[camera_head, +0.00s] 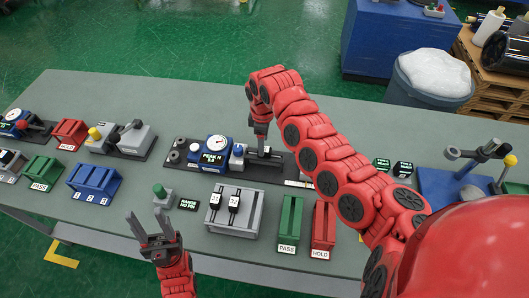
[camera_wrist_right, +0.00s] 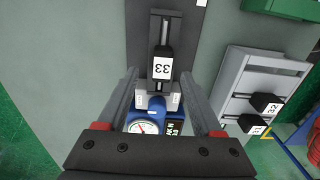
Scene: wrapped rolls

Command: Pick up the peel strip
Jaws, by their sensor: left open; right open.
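A black strip piece with a white label reading 33 (camera_wrist_right: 162,66) lies on the peel tester's dark base plate in the right wrist view. It is probably the peel strip. My right gripper (camera_wrist_right: 160,78) is open, with one finger on either side of the labelled piece and apart from it. In the head view my right gripper (camera_head: 262,150) points down over the right part of the blue peel tester (camera_head: 209,148), and it hides much of the strip there. My left gripper (camera_head: 153,236) is open and empty near the table's front edge.
A grey rack (camera_head: 234,210) holds two more labelled black pieces in front of the tester. A green PASS bin (camera_head: 290,222) and a red HOLD bin (camera_head: 323,227) stand to its right. A blue bin (camera_head: 94,179) stands at left. The table behind the tester is clear.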

